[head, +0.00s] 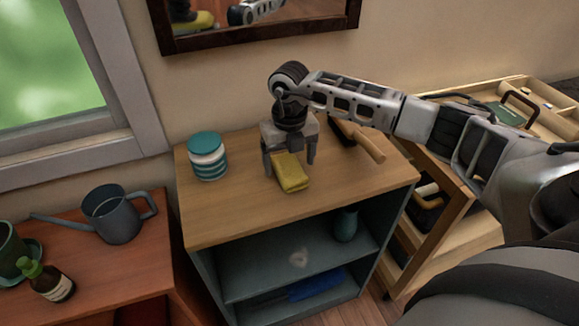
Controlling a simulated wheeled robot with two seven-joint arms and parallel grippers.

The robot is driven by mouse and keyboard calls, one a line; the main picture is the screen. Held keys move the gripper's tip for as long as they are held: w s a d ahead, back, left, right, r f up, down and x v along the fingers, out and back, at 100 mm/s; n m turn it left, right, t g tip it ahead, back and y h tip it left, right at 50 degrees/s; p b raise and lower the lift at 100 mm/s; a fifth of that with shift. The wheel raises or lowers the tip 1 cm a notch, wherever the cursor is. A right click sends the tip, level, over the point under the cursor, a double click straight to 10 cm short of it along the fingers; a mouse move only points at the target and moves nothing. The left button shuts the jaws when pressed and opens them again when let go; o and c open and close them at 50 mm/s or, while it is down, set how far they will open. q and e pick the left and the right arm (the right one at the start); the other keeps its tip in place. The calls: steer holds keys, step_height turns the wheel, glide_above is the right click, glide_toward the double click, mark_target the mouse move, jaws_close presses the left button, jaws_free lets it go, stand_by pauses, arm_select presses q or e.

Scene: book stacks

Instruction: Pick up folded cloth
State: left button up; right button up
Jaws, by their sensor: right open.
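The folded cloth (291,174) is yellow and lies on the wooden top of the low cabinet (215,223), near its middle. My right gripper (290,168) points down over the cloth from behind, with one finger on each side of it. The gripper is open, and its palm hides the far end of the cloth. I cannot tell whether the fingers touch the cloth. My left gripper does not show.
A striped teal and white jar (207,158) stands left of the cloth. A wooden-handled item (369,148) lies to the right, under my arm. A watering can (117,214) and a small bottle (48,283) are on the red-brown table. The cabinet's front top is clear.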

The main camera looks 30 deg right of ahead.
steer(key=shift+f, duration=0.6)
steer(key=c, duration=1.1)
steer(key=shift+o, duration=0.2)
steer(key=shift+r, duration=0.1)
steer(key=shift+r, duration=0.6)
steer(key=s+a+r+b, duration=0.1)
steer(key=s+a+r, duration=0.7)
steer(key=a+r, duration=0.3)
steer(key=shift+s+r, duration=0.35)
steer(key=shift+s, duration=0.05)
